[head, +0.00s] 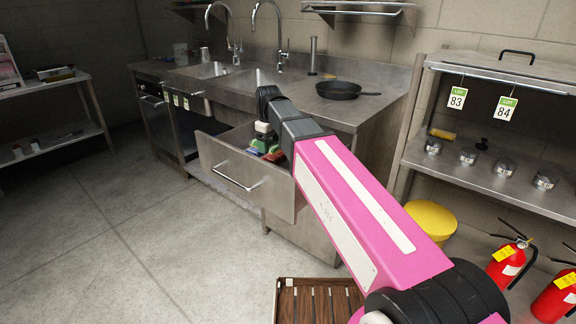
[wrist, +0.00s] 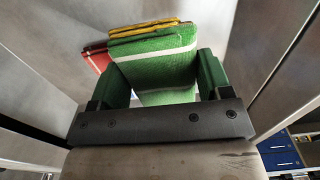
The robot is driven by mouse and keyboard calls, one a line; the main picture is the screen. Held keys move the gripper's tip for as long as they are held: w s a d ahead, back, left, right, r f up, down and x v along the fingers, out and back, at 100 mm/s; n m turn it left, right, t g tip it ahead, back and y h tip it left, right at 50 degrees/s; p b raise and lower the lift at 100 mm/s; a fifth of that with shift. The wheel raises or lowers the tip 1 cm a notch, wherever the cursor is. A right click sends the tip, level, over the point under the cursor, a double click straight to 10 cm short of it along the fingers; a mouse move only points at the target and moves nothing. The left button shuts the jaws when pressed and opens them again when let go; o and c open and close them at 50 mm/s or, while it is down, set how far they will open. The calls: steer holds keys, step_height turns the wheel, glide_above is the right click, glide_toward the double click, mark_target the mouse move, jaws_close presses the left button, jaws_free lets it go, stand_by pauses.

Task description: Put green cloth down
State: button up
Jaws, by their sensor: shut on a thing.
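A folded green cloth (wrist: 155,66) with white stripes is between the two fingers of my gripper (wrist: 162,82) in the wrist view. My gripper is shut on it. In the head view my arm reaches over an open metal drawer (head: 232,176), and the green cloth (head: 259,146) shows at or just inside its top. Whether the cloth touches the drawer's floor cannot be told. A yellow-edged cloth (wrist: 143,27) and a red cloth (wrist: 97,56) lie close behind and beside the green one in the wrist view.
The drawer's walls stand close around my gripper. The steel counter (head: 345,105) above holds a black pan (head: 340,91) and sinks (head: 205,70). A brown slatted crate (head: 318,302) and a yellow-lidded bin (head: 432,219) stand on the floor. Floor at left is clear.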

steer(key=w+d+f, duration=0.1)
steer(key=d+f, duration=0.1)
steer(key=d, duration=0.1)
steer(key=w+d+f, duration=0.2)
steer(key=d+f, duration=0.1)
steer(key=d, duration=0.1)
steer(key=w+d+f, duration=0.2)
steer(key=d, duration=0.1)
steer(key=shift+d+f, duration=0.15)
steer(key=shift+f, duration=1.95)
steer(key=shift+f, duration=0.15)
steer(key=o, duration=0.9)
step_height(320, 180, up, 12)
